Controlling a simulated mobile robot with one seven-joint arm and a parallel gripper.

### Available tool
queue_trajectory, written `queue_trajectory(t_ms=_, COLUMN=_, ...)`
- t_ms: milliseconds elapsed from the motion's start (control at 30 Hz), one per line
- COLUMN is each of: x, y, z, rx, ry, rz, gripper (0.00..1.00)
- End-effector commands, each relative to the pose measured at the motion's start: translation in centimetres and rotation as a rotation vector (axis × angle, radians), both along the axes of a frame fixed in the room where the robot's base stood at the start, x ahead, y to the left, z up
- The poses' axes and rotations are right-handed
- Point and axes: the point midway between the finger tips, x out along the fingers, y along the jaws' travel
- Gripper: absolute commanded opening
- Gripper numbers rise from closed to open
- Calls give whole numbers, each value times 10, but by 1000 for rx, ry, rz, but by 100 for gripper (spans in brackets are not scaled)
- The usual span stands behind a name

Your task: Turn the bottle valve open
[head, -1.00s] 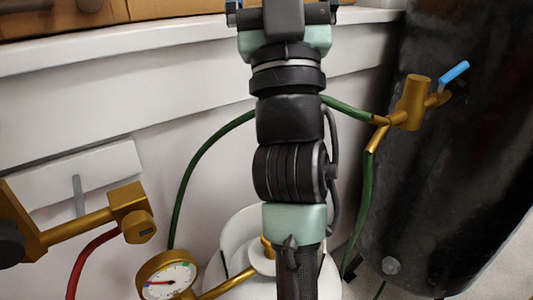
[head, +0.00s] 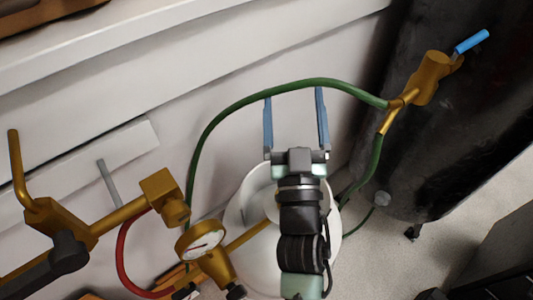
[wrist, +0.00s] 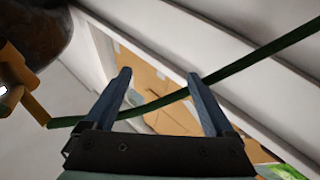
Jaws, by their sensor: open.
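The white gas bottle (head: 244,232) stands at the bottom middle of the head view, partly hidden behind my arm. A brass regulator with a round gauge (head: 201,241) sits at its left, and a brass stem runs from it to the bottle top. My arm covers part of the bottle top, and I cannot make out the bottle valve's knob. My gripper (head: 294,95) is open and empty, its two blue-grey fingers pointing up the picture beyond the bottle. In the wrist view my gripper (wrist: 159,76) has the green hose (wrist: 174,97) crossing behind or between its fingers; the depth gap is unclear.
The hose (head: 250,98) arcs from the regulator side to a brass valve with a blue handle (head: 472,41) by a dark tank (head: 430,150). A red hose (head: 121,255) and brass fittings (head: 125,212) are at left. White wall panels (head: 230,60) stand behind.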

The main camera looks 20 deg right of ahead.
Motion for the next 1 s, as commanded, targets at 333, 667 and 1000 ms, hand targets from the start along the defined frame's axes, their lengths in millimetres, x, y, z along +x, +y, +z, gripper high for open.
queue_trajectory(t_ms=333, x=-130, y=18, z=-185, rx=97, ry=366, rz=151, gripper=89)
queue_trajectory(t_ms=667, x=-127, y=25, z=-205, rx=120, ry=396, rz=184, gripper=89)
queue_trajectory(t_ms=1000, x=-56, y=17, z=-205, rx=121, ry=395, rz=182, gripper=89)
